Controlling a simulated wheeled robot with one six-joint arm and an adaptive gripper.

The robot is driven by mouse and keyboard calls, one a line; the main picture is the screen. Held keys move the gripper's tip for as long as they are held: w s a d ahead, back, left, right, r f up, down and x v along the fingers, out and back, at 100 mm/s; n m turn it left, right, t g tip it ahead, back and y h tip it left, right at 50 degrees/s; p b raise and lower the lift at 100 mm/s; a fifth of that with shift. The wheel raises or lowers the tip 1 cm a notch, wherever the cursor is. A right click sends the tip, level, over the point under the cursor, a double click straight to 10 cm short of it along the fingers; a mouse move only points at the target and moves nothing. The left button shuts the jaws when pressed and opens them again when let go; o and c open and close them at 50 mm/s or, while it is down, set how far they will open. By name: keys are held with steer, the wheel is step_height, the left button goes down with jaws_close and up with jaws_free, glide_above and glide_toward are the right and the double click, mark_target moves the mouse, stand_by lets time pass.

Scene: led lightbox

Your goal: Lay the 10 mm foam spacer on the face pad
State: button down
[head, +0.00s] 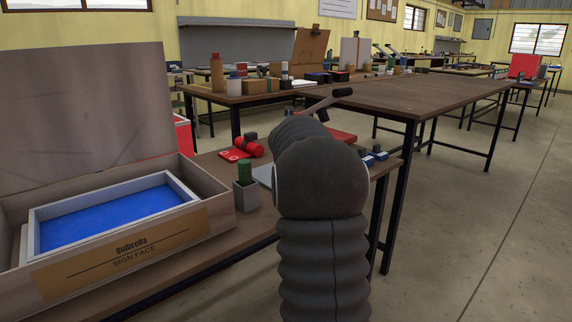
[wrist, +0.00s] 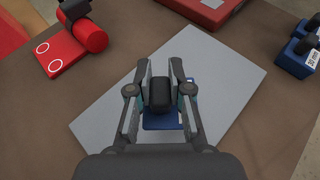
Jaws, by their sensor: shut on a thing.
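My gripper (wrist: 160,88) is shut on the black knob of a blue block (wrist: 160,122) in the wrist view. The block's label is not readable, so I cannot tell its thickness. It is over a flat pale grey plate (wrist: 105,120); whether it touches the plate is unclear. In the head view my arm hides the gripper and most of the plate (head: 263,176). An open box marked "SIGN FACE" (head: 190,228) holds a white-framed tray (head: 33,233) with a blue floor. No part is labelled face pad.
Similar blue blocks with black knobs (wrist: 297,50) stand right of the plate. A red tool (wrist: 88,37) lies at upper left, and a red case (wrist: 207,8) at the top. A grey holder with a green cylinder (head: 246,195) stands beside the box. Benches fill the background.

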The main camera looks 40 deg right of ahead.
steer(key=shift+w+f, duration=0.45)
steer(key=shift+w, duration=0.25)
steer(key=shift+f+b, duration=1.75)
steer(key=shift+f, duration=0.2)
steer(key=shift+f, duration=0.1)
steer(key=shift+f, duration=0.15)
steer(key=c, duration=1.1)
jaws_free()
steer(key=shift+r, duration=0.35)
steer(key=v, duration=1.1)
steer(key=shift+s+a, duration=0.1)
steer(key=shift+a, duration=0.1)
steer(key=shift+s+a, duration=0.25)
steer(key=shift+s, duration=0.05)
